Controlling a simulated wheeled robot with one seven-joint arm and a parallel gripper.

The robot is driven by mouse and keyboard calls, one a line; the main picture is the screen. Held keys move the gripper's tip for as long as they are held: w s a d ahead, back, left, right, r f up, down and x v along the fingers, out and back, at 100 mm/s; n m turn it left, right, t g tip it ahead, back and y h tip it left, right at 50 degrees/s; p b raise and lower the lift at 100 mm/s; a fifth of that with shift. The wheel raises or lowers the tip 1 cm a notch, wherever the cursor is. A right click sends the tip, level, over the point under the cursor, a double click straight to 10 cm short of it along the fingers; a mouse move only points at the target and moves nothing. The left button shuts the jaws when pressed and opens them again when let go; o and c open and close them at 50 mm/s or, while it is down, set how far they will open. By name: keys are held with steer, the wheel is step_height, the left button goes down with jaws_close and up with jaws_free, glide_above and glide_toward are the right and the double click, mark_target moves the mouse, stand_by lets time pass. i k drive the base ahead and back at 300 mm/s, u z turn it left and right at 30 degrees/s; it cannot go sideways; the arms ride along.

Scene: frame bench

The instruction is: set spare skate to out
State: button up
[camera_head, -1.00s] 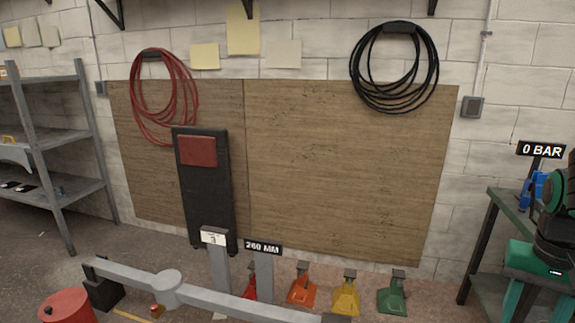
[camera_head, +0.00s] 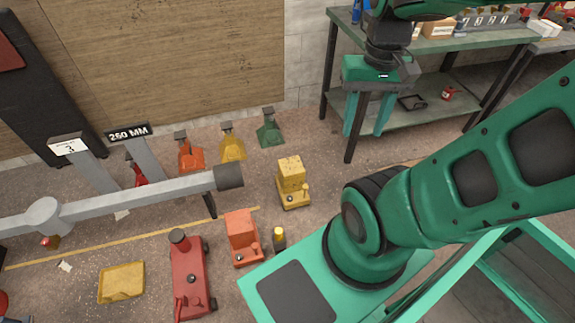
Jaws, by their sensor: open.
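No label shows which thing is the spare skate. On the floor stand a yellow block-shaped unit (camera_head: 291,178) with a small knob on its low front part, and an orange-red unit (camera_head: 242,236) of like shape nearer to me. A long red wheeled unit (camera_head: 189,280) lies left of the orange-red one. My gripper (camera_head: 367,125) hangs at the upper right, fingers down, open and empty. It is in front of the green workbench and well apart from the floor units. My green arm covers the right side.
A grey beam (camera_head: 130,200) crosses at left, near posts with a "260 MM" sign (camera_head: 129,133). Orange (camera_head: 190,157), yellow (camera_head: 232,148) and green (camera_head: 269,133) stands line the wall. A yellow tray (camera_head: 121,283) lies on the floor. The workbench (camera_head: 440,42) is behind my gripper.

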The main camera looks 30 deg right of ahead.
mark_target(290, 180)
steer(key=k, duration=1.3)
steer(key=z, duration=0.45)
steer(key=i, duration=1.55)
steer(key=u, duration=0.45)
